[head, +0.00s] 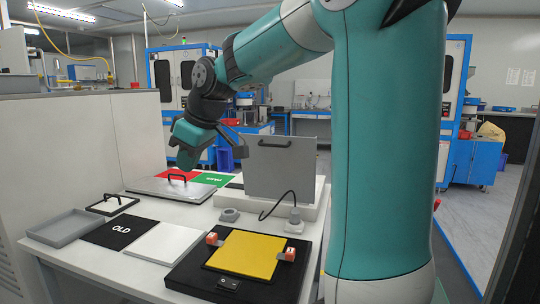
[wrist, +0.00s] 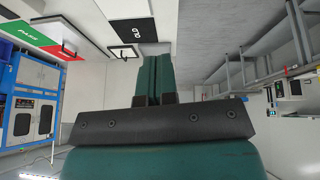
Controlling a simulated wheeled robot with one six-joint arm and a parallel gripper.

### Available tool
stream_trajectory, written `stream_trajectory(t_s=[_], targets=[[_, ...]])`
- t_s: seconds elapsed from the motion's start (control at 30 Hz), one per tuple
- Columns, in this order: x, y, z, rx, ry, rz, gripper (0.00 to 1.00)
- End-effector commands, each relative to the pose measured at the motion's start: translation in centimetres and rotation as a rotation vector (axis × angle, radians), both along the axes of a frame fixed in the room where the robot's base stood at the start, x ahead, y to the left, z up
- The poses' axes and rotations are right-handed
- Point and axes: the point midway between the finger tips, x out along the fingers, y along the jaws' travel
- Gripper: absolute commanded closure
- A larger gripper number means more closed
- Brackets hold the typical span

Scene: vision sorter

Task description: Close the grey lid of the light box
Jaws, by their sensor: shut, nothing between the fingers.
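The grey lid (head: 281,175) stands upright in the head view, with a black handle (head: 275,143) near its top edge. It rises from a low white box (head: 313,208), which looks like the light box; my arm covers part of its right side. My gripper (head: 187,163) hangs to the left of the lid, apart from it, above the left part of the table. In the wrist view my gripper's two teal fingers (wrist: 155,70) are together with nothing between them. The lid is not clearly seen in the wrist view.
A flat silver plate with a handle (head: 160,190) lies below my gripper, before red and green mats (head: 212,179). A cable (head: 268,209) curves before the white box. A partition (head: 85,145) stands left.

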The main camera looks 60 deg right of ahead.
Motion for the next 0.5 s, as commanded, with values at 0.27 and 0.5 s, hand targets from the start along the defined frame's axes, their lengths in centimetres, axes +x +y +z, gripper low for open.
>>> stream_trajectory(t_s=[0.27,0.5], targets=[[-2.3,-22.2,3.5,-0.266,-0.092,-0.234,1.00],[-4.3,-27.1,4.4,-0.336,-0.092,-0.279,1.00]])
